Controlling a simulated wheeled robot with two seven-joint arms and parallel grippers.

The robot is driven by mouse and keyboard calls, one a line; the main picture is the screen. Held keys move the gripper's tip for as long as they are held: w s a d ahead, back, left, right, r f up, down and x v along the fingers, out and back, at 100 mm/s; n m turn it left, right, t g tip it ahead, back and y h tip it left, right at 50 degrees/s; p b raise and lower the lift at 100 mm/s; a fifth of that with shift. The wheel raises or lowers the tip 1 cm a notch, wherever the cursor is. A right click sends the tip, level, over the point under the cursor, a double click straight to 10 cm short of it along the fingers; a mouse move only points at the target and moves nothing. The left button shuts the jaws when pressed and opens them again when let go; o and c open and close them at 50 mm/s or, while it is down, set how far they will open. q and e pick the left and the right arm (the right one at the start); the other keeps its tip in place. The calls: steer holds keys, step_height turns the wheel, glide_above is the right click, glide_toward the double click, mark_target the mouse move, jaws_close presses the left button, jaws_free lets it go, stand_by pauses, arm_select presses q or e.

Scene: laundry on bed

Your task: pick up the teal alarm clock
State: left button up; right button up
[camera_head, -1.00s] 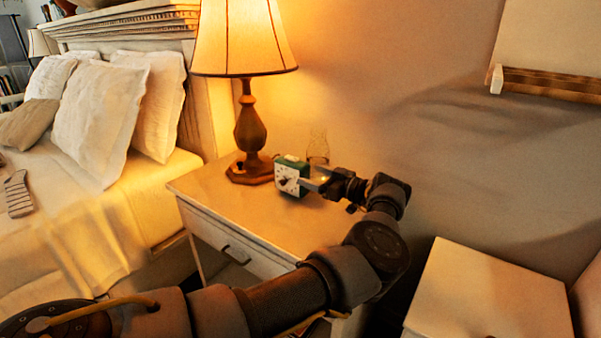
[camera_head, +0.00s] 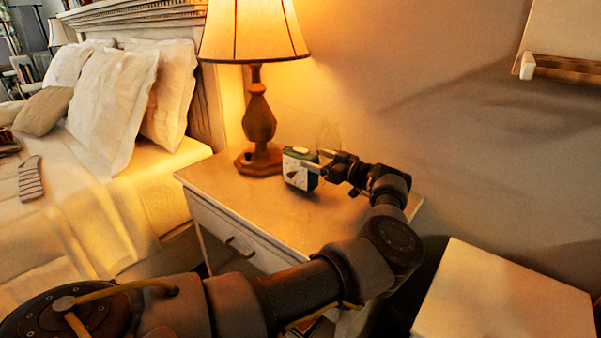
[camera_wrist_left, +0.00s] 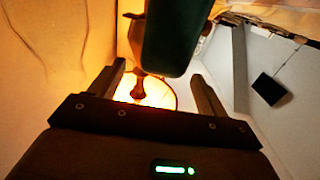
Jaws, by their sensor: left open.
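The teal alarm clock (camera_head: 299,170) stands on the nightstand (camera_head: 235,195), just right of the lamp base, with its pale square face turned to the left front. My left gripper (camera_head: 318,163) is open at the clock's right side, its fingers reaching to the clock's upper part. In the left wrist view the clock's dark teal body (camera_wrist_left: 172,38) shows large, ahead of the space between the two spread fingers of the left gripper (camera_wrist_left: 165,75). Whether a finger touches it, I cannot tell. My right gripper is out of view.
A lamp (camera_head: 257,115) with a lit shade stands left of the clock. A clear glass (camera_head: 328,137) is behind the gripper by the wall. The bed (camera_head: 100,215) is at the left, and a white cabinet (camera_head: 505,300) at the right. The nightstand's front top is clear.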

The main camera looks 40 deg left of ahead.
mark_target(305, 154)
arm_select(q)
steer(key=shift+s+a+f, duration=0.1)
steer(key=shift+s+a, duration=0.05)
steer(key=shift+a, duration=2.6)
jaws_close()
